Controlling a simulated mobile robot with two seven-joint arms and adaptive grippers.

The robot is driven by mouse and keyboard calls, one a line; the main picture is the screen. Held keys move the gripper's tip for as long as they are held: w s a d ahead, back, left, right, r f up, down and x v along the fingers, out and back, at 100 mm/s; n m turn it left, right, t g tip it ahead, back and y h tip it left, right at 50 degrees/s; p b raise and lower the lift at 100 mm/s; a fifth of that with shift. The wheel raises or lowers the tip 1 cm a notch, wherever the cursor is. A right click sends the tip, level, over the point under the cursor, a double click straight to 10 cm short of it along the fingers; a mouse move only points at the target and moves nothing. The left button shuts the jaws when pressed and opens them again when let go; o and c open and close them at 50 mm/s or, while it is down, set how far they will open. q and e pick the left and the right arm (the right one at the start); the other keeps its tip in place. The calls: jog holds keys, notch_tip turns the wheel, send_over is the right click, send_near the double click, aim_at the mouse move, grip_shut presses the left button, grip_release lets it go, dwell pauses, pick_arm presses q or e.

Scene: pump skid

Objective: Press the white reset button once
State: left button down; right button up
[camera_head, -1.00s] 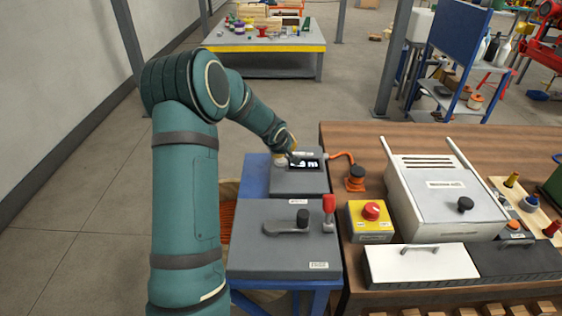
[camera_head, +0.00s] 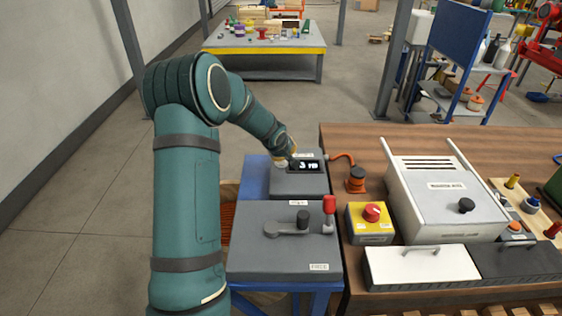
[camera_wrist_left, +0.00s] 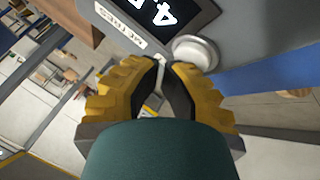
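The white reset button (camera_wrist_left: 196,50) is a round white cap on the grey display box (camera_head: 300,183), beside the box's dark screen (camera_head: 307,165). In the head view the button (camera_head: 280,164) shows at the box's upper left, partly covered by my wrist. My left gripper (camera_wrist_left: 168,64) has yellow fingers with dark pads. Its tips are close together, with nothing seen held between them. They overlap the button's lower edge in the left wrist view; I cannot tell whether they touch it. My right gripper is not in view.
A yellow box with a red mushroom button (camera_head: 371,212) and an orange cable plug (camera_head: 356,178) stand to the right. Open floor lies left.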

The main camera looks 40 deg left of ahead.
pick_arm(q)
jog(key=shift+f, duration=0.3)
dwell(0.4)
jog(key=shift+r, duration=0.1)
jog(key=shift+r+p, duration=0.5)
jog(key=shift+r, duration=0.35)
jog(key=shift+r, duration=0.1)
jog(key=shift+r+p, duration=1.55)
jog(key=shift+r, duration=0.9)
